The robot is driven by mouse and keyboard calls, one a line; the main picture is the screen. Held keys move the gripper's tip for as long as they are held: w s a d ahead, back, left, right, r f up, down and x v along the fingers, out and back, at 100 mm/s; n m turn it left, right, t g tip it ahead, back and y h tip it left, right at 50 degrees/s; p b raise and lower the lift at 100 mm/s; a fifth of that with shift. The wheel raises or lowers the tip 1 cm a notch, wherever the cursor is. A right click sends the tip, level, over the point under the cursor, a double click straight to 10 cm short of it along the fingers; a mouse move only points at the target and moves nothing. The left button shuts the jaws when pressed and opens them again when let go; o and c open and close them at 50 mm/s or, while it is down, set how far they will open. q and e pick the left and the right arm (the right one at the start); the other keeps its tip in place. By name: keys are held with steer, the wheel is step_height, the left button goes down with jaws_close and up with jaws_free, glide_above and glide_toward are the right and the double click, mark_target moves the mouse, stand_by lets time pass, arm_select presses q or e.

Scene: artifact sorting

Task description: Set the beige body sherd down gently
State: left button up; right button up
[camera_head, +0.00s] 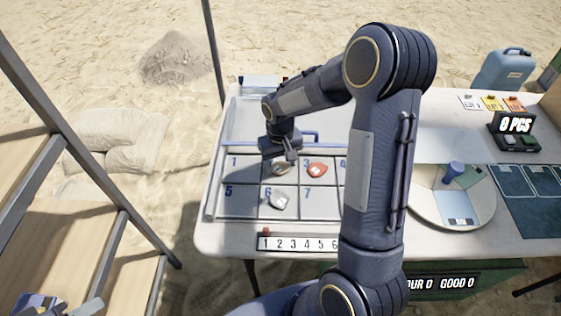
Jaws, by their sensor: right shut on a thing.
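The beige body sherd (280,169) is at compartment 2 of the numbered sorting tray (237,205), directly under my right gripper (289,159). My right gripper points down and is shut on the sherd, whose upper part the fingers partly hide. I cannot tell whether the sherd touches the tray floor. A red sherd (317,170) lies in compartment 3, just right of it. A pale grey sherd (278,198) lies in compartment 6. A grey-blue part, probably my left gripper (62,306), shows at the bottom left edge, cut off; its jaws are unclear.
My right arm hides the tray's right side. A blue bar (312,134) runs behind the compartments. A number strip (291,243) lies along the front. A round turntable (431,211) with a blue cylinder (454,172) stands right. Compartments 1, 5 and 7 look empty.

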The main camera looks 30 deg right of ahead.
steer(key=shift+f, duration=0.15)
steer(key=o, duration=0.7)
